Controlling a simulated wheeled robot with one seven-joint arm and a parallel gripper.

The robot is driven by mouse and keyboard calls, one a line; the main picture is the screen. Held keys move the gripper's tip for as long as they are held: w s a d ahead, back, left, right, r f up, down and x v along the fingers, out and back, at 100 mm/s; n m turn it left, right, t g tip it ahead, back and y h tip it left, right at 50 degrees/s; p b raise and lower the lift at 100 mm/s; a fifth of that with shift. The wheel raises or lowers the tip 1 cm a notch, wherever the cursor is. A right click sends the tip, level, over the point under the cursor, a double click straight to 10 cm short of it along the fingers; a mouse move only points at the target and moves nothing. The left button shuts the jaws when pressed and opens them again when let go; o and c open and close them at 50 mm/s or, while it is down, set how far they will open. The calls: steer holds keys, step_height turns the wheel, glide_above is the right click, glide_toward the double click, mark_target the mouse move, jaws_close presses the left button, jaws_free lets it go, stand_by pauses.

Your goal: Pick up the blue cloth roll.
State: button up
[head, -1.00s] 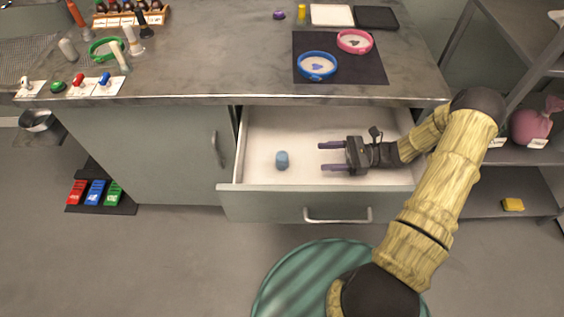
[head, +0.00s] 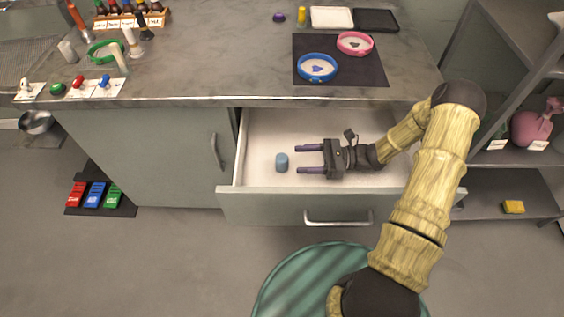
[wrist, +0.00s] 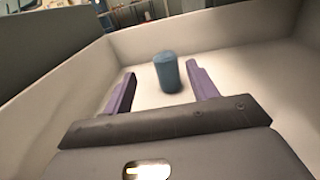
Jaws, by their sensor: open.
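The blue cloth roll (head: 282,162) is a small blue cylinder on the white floor of the open drawer (head: 340,205). In the wrist view the blue cloth roll (wrist: 168,72) stands upright ahead of the fingers. My gripper (head: 297,159) is low inside the drawer, to the right of the roll, with its two purple fingers pointing left at it. In the wrist view my gripper (wrist: 162,85) is open and empty, and the roll shows in the gap between the fingertips, nearer the right finger. The fingers appear not to touch it.
The drawer walls surround my gripper, with the front panel and its handle (head: 338,216) on the near side. The worktop (head: 210,60) overhangs the back. The drawer floor is otherwise clear. A shelf unit (head: 497,183) stands at the right.

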mark_target(287, 157)
steer(key=a, duration=0.5)
steer(key=shift+w+a+f+b, duration=0.1)
steer(key=shift+w+f+b, duration=0.05)
steer(key=shift+w+b, duration=0.15)
steer(key=shift+c, duration=0.2)
steer(key=c, duration=1)
